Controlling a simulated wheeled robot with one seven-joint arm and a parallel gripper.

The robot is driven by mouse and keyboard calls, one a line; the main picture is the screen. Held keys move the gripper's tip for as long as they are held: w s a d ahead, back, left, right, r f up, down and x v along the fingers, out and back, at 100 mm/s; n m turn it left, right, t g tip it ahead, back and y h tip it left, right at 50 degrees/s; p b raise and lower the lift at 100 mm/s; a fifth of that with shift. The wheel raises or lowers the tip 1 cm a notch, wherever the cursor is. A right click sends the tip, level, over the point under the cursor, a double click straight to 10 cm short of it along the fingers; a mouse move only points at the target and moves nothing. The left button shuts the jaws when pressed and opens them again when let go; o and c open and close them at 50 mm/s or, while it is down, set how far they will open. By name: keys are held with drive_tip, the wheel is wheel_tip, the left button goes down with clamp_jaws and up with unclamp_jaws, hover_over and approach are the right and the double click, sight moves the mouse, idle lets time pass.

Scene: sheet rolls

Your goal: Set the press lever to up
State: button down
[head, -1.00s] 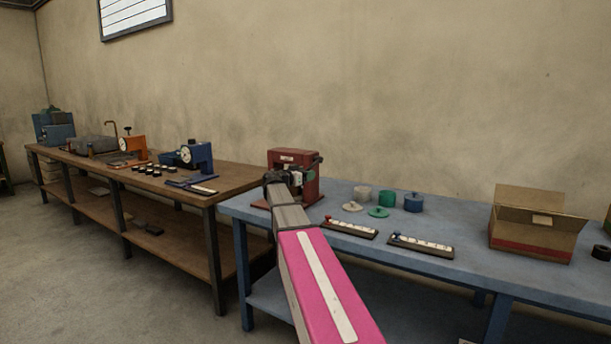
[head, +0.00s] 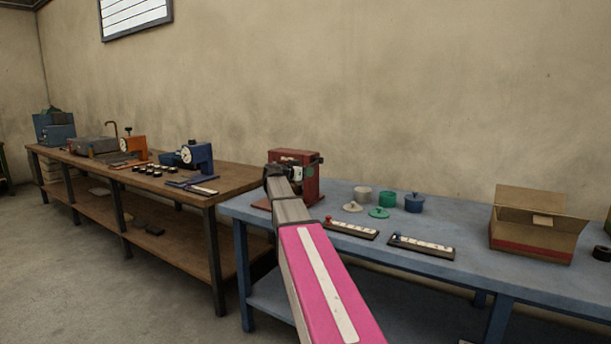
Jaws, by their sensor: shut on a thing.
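The red press (head: 303,181) stands on the left end of the blue table, with a pale label near its top. My arm reaches to its front, and my gripper (head: 277,173) is up against the press, at its upper front. The gripper is shut on the press lever, which is mostly hidden behind my wrist and fingers. I cannot make out the lever's exact angle. A small dark knob (head: 319,161) shows on the press's right side.
On the blue table (head: 463,268) are two label strips (head: 350,229) (head: 421,246), several pots with loose lids (head: 387,199) and an open cardboard box (head: 530,236). A brown table (head: 228,183) with a blue press (head: 197,157) stands to the left.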

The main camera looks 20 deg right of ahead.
drive_tip(key=r+g+y, duration=0.1)
drive_tip(key=r, duration=0.1)
drive_tip(key=r+y, duration=0.2)
drive_tip(key=d+r+n+g+y, duration=0.1)
drive_tip(key=r+y, duration=0.1)
drive_tip(key=r, duration=0.1)
drive_tip(key=shift+w+r+g, duration=0.1)
drive_tip(key=shift+w+g, duration=0.15)
drive_tip(key=shift+g, duration=0.05)
drive_tip(key=shift+w+d+r+g+y, duration=0.15)
drive_tip(key=shift+d+r+g+y, duration=0.1)
drive_tip(key=shift+r+y, duration=0.25)
drive_tip(key=shift+w+d+r+g+y, duration=0.15)
drive_tip(key=shift+r+g+y, duration=0.1)
drive_tip(key=shift+r+y, duration=0.2)
drive_tip(key=shift+w+d+r, duration=0.2)
drive_tip(key=shift+d+r, duration=0.15)
drive_tip(key=shift+r, duration=0.3)
drive_tip(key=c, duration=0.8)
unclamp_jaws()
drive_tip(key=shift+d, duration=0.1)
